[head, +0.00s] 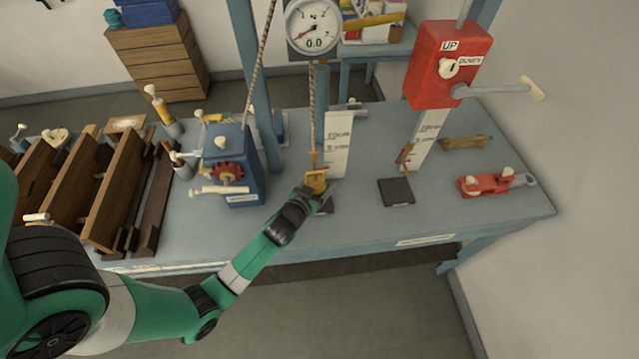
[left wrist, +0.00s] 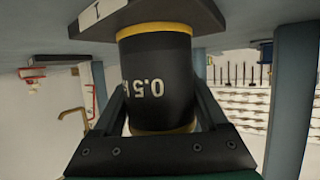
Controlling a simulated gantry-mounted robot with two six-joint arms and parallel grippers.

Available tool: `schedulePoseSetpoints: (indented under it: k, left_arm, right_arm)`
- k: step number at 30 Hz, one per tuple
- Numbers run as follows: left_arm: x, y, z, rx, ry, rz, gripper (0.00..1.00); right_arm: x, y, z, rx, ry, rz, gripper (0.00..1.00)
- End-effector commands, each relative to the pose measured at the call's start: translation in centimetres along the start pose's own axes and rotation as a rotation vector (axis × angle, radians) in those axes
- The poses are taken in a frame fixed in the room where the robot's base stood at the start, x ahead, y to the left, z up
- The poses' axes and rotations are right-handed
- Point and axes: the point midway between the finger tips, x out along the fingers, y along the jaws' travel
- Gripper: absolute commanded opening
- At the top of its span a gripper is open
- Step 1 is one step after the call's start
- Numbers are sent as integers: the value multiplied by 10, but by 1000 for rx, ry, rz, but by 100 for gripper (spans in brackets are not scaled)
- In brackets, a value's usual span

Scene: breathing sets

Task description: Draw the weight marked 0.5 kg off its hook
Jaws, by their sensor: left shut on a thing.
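The weight (left wrist: 157,85) is a dark cylinder with yellow bands, and its printed mark reads 0.5 in the left wrist view. My left gripper (head: 306,198) is shut on it, one finger on each side. In the head view the gripper covers most of the weight. A yellow hook (head: 316,181) hangs on a rope (head: 313,120) under the dial gauge (head: 313,27), right at the gripper. Whether hook and weight still touch is hidden. A dark square plate (left wrist: 135,16) lies close against the weight's end in the wrist view. My right gripper is not in view.
A blue winch box (head: 232,165) with a red wheel stands left of the gripper. Behind is a white scale strip (head: 338,145). To the right are another dark pad (head: 396,192), a red UP/DOWN box (head: 447,65) and a red tool (head: 485,183). The table front is clear.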

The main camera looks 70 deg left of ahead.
Motion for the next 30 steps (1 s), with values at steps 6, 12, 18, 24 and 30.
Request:
schedulePoseSetpoints:
  k: [6,12,18,24,30]
  left_arm:
    - [0,0,-2,0,4,1,0]
    - [-2,0,-6,0,5,1,0]
    - [-3,2,-4,0,4,2,0]
    - [-11,9,0,1,3,3,0]
    - [-20,14,3,1,3,2,0]
  right_arm:
    - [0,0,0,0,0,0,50]
    - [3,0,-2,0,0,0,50]
    - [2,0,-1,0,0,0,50]
    - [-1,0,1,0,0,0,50]
    - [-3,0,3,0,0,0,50]
